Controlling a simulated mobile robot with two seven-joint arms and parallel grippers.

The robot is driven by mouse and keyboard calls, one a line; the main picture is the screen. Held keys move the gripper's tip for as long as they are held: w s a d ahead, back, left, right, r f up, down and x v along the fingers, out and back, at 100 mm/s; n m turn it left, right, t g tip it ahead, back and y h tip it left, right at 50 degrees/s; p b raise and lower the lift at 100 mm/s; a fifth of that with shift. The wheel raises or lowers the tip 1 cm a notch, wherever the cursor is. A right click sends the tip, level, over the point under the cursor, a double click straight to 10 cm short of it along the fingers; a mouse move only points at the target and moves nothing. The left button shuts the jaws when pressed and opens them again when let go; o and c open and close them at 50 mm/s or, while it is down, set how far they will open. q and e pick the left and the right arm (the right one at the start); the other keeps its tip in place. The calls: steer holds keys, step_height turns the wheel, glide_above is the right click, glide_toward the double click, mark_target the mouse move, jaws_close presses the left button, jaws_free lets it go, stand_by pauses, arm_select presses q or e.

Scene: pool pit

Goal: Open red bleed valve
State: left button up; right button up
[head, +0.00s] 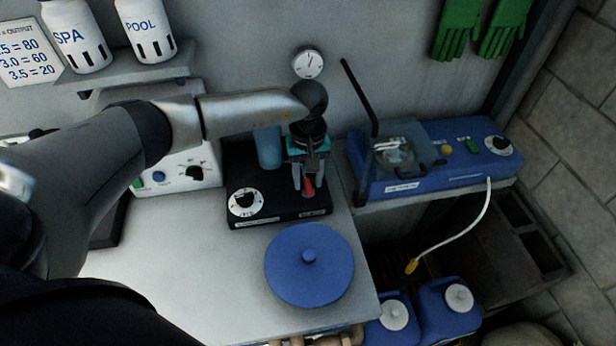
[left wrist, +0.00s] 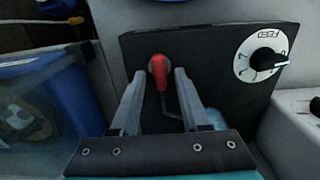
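The red bleed valve (head: 308,186) is a small red handle at the front of a black unit (head: 265,214). In the left wrist view the red handle (left wrist: 158,68) hangs down, with a thin grey rod below it. My left gripper (head: 309,178) points down over the black unit. Its two fingers are apart, one on each side of the red handle in the left wrist view. I cannot tell whether either finger touches it. My right gripper is not in view.
A white dial (head: 246,202) is on the black unit's front left. A round blue lid (head: 309,264) lies on the counter in front. A blue control box (head: 440,174) with a clear cover stands to the right. A pressure gauge (head: 308,63) is on the wall behind.

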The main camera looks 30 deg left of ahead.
arm_select(q)
jaws_close()
stand_by(0.3)
steer(key=shift+n, duration=0.4)
steer(key=n+b, duration=0.1)
steer(key=n, duration=0.6)
steer(key=shift+s+a+n+b, duration=0.1)
steer(key=shift+n+b, duration=0.2)
steer(key=n, duration=0.9)
steer(key=shift+s+r, duration=0.1)
steer(key=shift+s, duration=0.05)
steer(key=shift+n, duration=0.4)
